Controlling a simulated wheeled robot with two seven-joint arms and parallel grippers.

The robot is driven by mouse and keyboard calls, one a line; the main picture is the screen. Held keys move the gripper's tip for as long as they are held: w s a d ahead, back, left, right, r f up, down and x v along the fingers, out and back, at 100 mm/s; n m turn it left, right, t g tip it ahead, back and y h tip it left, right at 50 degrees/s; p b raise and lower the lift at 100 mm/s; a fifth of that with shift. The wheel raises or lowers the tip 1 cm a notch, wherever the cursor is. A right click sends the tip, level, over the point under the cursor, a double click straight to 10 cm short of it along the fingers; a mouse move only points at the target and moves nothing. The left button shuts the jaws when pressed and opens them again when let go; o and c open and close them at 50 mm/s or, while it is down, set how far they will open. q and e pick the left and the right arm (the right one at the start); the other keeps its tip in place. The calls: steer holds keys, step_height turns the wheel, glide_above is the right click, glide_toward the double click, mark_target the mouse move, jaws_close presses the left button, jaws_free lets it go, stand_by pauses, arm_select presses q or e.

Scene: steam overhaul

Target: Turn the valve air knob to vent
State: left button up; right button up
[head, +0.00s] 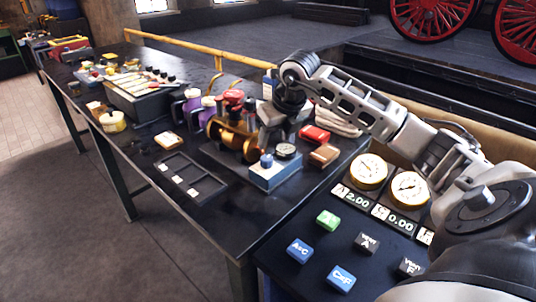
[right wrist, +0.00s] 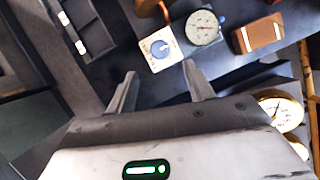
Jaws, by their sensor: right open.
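The valve air knob (head: 266,160) is a small blue knob on a pale blue-and-white box (head: 277,178) on the dark workbench. In the right wrist view the round blue knob (right wrist: 161,48) sits on the white top face of the box, just beyond the fingertips. My right gripper (head: 268,140) hangs over the bench close behind the knob in the head view. In the right wrist view its two fingers (right wrist: 160,70) are spread apart, with nothing between them. The knob's markings are too small to read. My left gripper is not in view.
A round dial gauge (head: 285,151) stands right beside the knob. A dark partitioned tray (head: 190,190) lies to the left. A panel with gauges (head: 369,172) and buttons is at the front right.

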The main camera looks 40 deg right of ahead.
mark_target(267, 158)
steer(key=p+x, duration=0.1)
steer(key=x, duration=0.8)
steer(key=c, duration=1)
